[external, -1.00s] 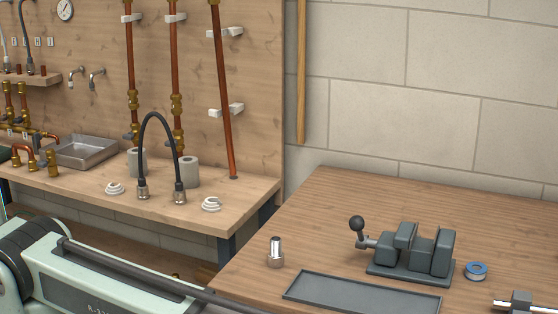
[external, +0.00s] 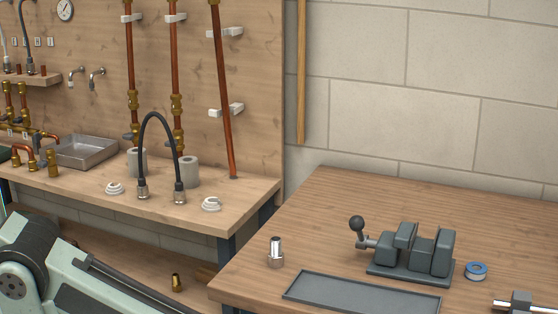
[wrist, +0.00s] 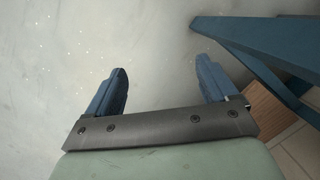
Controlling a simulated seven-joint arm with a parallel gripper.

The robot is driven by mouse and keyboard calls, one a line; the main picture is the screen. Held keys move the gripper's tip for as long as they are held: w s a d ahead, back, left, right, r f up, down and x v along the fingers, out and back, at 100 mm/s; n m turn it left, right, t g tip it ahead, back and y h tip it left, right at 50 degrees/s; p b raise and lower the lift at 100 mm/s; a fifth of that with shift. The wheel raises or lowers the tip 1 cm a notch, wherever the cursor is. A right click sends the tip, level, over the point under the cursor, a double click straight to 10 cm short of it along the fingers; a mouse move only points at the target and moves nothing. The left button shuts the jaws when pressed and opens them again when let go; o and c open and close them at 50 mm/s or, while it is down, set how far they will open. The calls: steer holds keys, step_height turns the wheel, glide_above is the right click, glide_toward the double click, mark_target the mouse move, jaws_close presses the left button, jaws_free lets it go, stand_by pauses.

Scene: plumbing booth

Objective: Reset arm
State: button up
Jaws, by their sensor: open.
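My gripper (wrist: 160,85) shows in the wrist view with its two blue fingers wide apart. It is open and nothing is between the fingers. It points at a pale, bare floor. The gripper itself is outside the external view. There, only part of my pale green arm shows at the lower left, in front of the wooden bench.
A wooden table (external: 400,195) holds a grey vise (external: 410,252), a metal fitting (external: 275,252), a flat tray (external: 360,294) and a tape roll (external: 476,271). A bench (external: 150,205) with a black hose (external: 146,130) stands behind. Blue legs (wrist: 265,60) show right in the wrist view.

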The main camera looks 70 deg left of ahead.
steer(key=s+a+f+g, duration=0.1)
steer(key=s+a+g, duration=0.1)
steer(key=s+a, duration=0.4)
steer(key=s+a+f+g, duration=0.2)
steer(key=s+a, duration=0.5)
steer(key=s, duration=1)
steer(key=shift+s+f+g+h, duration=0.2)
steer(key=shift+g+h, duration=0.1)
steer(key=shift+g, duration=0.1)
steer(key=shift+a, duration=0.1)
